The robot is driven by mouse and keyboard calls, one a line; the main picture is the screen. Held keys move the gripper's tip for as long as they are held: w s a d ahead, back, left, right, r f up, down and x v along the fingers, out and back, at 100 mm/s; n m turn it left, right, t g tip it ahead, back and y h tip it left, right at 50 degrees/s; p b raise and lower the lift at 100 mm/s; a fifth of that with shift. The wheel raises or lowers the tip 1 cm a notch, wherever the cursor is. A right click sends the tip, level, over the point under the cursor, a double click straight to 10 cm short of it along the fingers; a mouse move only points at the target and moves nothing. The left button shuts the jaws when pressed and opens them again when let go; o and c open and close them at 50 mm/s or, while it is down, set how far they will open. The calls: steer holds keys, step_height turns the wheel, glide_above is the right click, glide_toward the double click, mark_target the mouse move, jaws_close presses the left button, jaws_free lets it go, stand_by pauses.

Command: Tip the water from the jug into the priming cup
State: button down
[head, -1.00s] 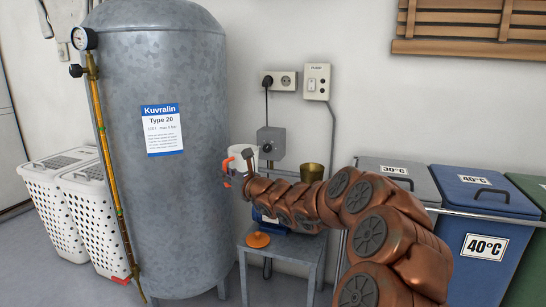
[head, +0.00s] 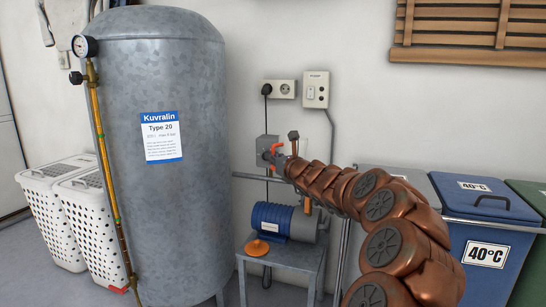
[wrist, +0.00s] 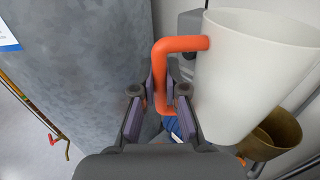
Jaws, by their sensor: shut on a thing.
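The white jug (wrist: 245,75) fills the right of the wrist view, with its orange handle (wrist: 158,75) toward my fingers. My gripper (wrist: 152,105) is shut on that handle. The brass priming cup (wrist: 272,138) shows in the wrist view, partly behind the jug's lower right side. In the head view my arm hides the cup. I cannot see water in the jug or tell its exact tilt.
The blue and grey pump (head: 285,221) stands on a small metal table (head: 285,255), with an orange cap (head: 257,247) on it. A large grey tank (head: 165,210) stands close on the left. A grey wall box (head: 265,148) is behind my gripper. Lidded bins (head: 485,205) stand to the right.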

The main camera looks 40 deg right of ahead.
mark_target(280, 144)
steer(key=shift+r+m+p, duration=1.3)
steer(key=shift+m+p, duration=0.6)
steer(key=shift+p, duration=1.15)
steer(key=shift+d+r+m+p, duration=0.15)
steer(key=shift+r+m+p, duration=0.2)
steer(key=shift+m+p, duration=0.8)
steer(key=shift+s+d+r+m+p, duration=0.15)
steer(key=shift+d+m+p, duration=0.6)
steer(key=shift+p, duration=1.75)
steer(key=shift+d+r+m+p, duration=0.15)
steer(key=shift+d+m+p, duration=0.6)
steer(key=shift+p, duration=1.75)
steer(key=shift+s+d+r+m+p, duration=0.1)
steer(key=shift+d+r+m+p, duration=0.3)
steer(key=shift+p, duration=1)
steer(key=shift+s+d+r+m+p, duration=0.1)
steer(key=shift+d+m+p, duration=0.4)
steer(key=shift+m+p, duration=0.65)
steer(key=shift+d+r+m+p, duration=0.2)
steer(key=shift+d+m+p, duration=0.25)
steer(key=shift+p, duration=1.2)
steer(key=shift+d+r+m+p, duration=0.15)
steer(key=shift+d+m+p, duration=0.15)
steer(key=shift+p, duration=0.75)
steer(key=shift+d+r+m+p, duration=0.15)
steer(key=shift+d+p, duration=0.25)
steer(key=shift+p, duration=0.65)
